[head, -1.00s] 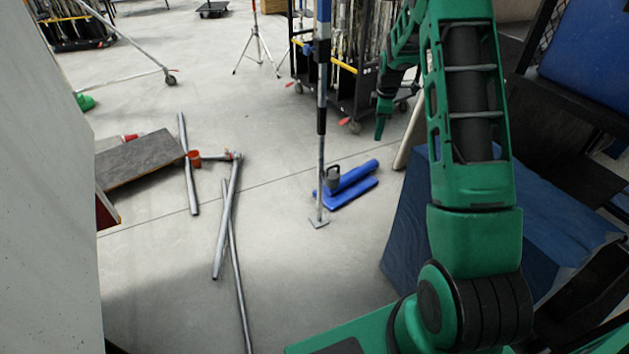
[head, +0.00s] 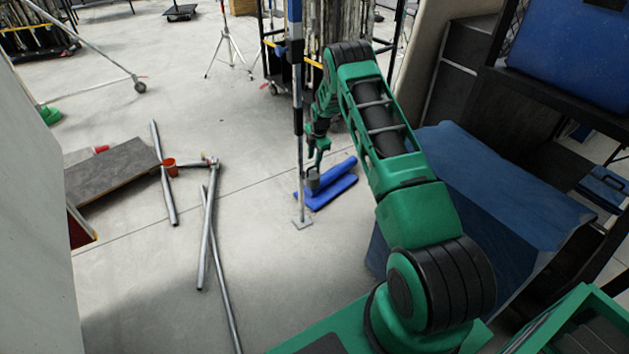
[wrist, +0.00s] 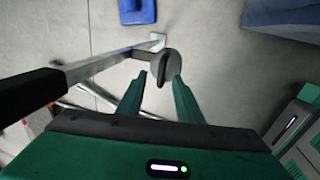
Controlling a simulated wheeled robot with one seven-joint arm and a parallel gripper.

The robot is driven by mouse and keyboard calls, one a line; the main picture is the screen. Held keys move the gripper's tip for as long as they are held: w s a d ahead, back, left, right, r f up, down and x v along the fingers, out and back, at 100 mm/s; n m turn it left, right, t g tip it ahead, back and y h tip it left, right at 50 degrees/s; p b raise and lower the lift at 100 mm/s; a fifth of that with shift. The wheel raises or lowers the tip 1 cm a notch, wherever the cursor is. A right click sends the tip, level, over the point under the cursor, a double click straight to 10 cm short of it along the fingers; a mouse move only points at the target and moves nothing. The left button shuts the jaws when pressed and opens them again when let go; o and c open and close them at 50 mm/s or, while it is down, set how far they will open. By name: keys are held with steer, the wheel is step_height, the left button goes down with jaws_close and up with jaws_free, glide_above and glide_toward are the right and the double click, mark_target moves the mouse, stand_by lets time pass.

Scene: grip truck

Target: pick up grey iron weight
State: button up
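The silver pole (head: 300,170) stands close left of the weight; it also crosses the left of the wrist view (wrist: 100,65). The blue object (head: 338,183) lies on the floor. Loose pipes (head: 208,235) lie left. A blue-covered block (head: 470,190) stands right.

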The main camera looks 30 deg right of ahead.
mark_target(312, 167)
steer(key=shift+w+a+f, duration=0.1)
steer(key=shift+w+f, duration=0.1)
steer(key=shift+f, duration=0.8)
steer(key=shift+w+f, duration=0.15)
steer(key=shift+f, duration=0.9)
steer(key=shift+w+a+f, duration=0.1)
steer(key=shift+w+f, duration=0.1)
steer(key=shift+f, duration=0.8)
jaws_close()
steer(key=shift+r, duration=0.1)
steer(key=shift+w+r, duration=0.1)
steer(key=shift+w, duration=0.05)
